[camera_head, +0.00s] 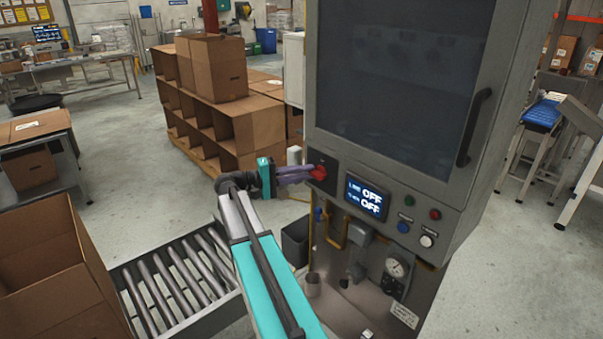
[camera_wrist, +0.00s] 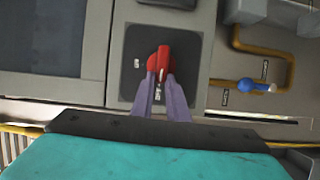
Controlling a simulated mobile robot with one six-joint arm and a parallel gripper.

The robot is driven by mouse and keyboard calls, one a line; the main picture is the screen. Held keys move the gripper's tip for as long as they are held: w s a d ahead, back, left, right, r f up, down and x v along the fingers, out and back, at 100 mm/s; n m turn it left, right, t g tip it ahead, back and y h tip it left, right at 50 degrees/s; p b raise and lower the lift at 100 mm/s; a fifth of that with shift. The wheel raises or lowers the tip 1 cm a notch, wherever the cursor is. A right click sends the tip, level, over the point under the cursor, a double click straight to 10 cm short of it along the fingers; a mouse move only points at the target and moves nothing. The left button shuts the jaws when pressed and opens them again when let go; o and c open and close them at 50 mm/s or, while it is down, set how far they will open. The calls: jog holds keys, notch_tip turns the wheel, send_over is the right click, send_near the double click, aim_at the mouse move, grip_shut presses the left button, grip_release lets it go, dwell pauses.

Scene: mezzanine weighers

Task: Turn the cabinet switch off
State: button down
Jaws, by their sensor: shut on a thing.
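The cabinet (camera_head: 455,205) is a tall grey unit with a dark glass door. My gripper (camera_head: 305,174) reaches in from the left with purple fingers. In the wrist view my gripper (camera_wrist: 162,80) is shut on the lower part of the handle, and the fingertips hide some of it.
Buttons (camera_head: 428,241) and a gauge (camera_head: 397,267) are right of and below the display. A roller conveyor (camera_head: 170,280) and an open carton (camera_head: 50,270) lie at lower left. Stacked cartons (camera_head: 215,68) stand behind my arm. Grey floor is free at left.

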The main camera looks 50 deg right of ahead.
jog(key=shift+d+h, duration=0.15)
jog(key=shift+h, duration=0.15)
jog(key=c, duration=1.7)
grip_release()
